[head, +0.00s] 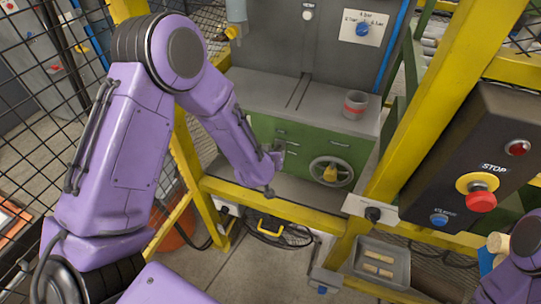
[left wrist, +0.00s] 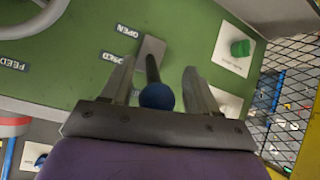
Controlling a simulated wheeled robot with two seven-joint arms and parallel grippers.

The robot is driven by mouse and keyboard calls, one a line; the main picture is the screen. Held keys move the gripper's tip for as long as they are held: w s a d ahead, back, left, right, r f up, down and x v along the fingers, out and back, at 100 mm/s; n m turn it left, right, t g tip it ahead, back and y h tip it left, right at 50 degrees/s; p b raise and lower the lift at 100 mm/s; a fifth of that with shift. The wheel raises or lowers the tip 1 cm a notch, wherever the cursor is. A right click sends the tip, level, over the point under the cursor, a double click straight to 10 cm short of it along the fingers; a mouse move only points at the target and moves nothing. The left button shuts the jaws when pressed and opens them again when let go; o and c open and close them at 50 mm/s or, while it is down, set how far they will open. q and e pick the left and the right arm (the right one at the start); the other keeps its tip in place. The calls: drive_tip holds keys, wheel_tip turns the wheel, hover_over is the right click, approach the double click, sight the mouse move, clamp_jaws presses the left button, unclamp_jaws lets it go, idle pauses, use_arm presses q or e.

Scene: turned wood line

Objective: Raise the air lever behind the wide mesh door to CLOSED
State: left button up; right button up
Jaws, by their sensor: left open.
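My left arm reaches through the yellow-framed opening to the green cabinet (head: 330,148). In the head view my left gripper (head: 272,168) is small and partly hidden by its own wrist, in front of the cabinet. In the left wrist view the air lever has a dark stalk (left wrist: 152,68) and a dark blue ball knob (left wrist: 157,97). My left gripper (left wrist: 160,85) is open, one finger on each side of the lever, with visible gaps. The OPEN label (left wrist: 128,31) appears upside down; another label (left wrist: 112,57) is partly hidden by a finger. My right gripper cannot be made out.
A handwheel (head: 331,171) is on the cabinet front, and a red-grey cup (head: 355,104) stands on top. Yellow posts (head: 420,110) and black mesh (head: 40,60) border the opening. A control box with a red stop button (head: 482,201) is at right. A grey tray (head: 380,262) is below.

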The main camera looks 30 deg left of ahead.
use_arm(q)
drive_tip(key=b+v, duration=0.1)
drive_tip(key=v, duration=0.9)
drive_tip(key=shift+s+r, duration=0.2)
drive_tip(key=s+a+f+n+g+b, duration=0.15)
drive_tip(key=s+f, duration=0.35)
drive_tip(key=f, duration=0.5)
drive_tip(key=s+a+f+n+g+b, duration=0.1)
drive_tip(key=s+a+f+g+b, duration=0.15)
drive_tip(key=s+f, duration=0.5)
drive_tip(key=s+a+f+g+y+b, duration=0.1)
drive_tip(key=s+a+f+g, duration=0.1)
drive_tip(key=s+f, duration=0.9)
drive_tip(key=shift+s+f+g, duration=0.2)
drive_tip(key=shift+s+g, duration=0.3)
drive_tip(key=shift+s, duration=0.35)
drive_tip(key=shift+m, duration=0.25)
